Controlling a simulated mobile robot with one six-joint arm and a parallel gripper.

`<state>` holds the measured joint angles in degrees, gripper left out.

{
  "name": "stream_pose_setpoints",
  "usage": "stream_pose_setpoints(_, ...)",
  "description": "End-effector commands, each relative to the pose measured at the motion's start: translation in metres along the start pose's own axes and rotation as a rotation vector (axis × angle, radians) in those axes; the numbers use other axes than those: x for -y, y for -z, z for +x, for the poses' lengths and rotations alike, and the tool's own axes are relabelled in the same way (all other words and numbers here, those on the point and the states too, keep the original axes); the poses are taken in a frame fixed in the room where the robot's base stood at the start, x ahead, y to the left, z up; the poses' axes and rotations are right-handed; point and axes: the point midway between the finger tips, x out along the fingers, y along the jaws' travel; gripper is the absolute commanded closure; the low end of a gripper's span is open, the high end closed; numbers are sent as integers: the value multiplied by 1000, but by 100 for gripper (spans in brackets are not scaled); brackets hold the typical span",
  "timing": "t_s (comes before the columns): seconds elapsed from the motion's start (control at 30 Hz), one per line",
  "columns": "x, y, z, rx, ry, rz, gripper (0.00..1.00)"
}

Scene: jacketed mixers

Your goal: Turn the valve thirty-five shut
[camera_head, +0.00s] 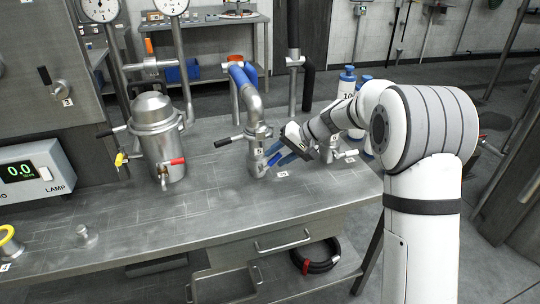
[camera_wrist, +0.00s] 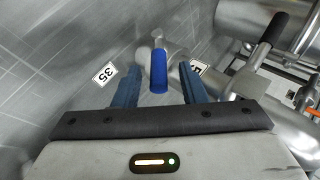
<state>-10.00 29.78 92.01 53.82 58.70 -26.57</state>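The blue-handled valve lever (camera_wrist: 158,72) shows in the wrist view, with the tag reading 35 (camera_wrist: 105,73) to its left. Its handle points toward my gripper from a small metal fitting. In the head view the blue handle (camera_head: 274,159) is low on the pipe fitting by the bench top, partly hidden by my fingers, with a small tag (camera_head: 282,174) beside it. My gripper (camera_wrist: 160,70) is open, one blue finger on each side of the handle, with visible gaps. It also shows in the head view (camera_head: 279,154). Contact cannot be told.
Just above is the pipe fitting (camera_head: 258,132) with a black-handled lever (camera_head: 229,141). Another lever valve (camera_head: 345,155) is right of my gripper. The front bench top is mostly clear.

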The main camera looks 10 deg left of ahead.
Motion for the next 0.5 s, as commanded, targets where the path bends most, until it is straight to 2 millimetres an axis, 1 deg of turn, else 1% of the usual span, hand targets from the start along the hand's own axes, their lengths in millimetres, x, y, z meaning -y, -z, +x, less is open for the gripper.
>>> stream_pose_setpoints(0.13,1,1,-2,-2,0,-1,62)
stream_pose_setpoints(0.23,1,1,-12,-4,1,-1,62)
stream_pose_setpoints(0.5,1,-1,-58,-4,0,0,62)
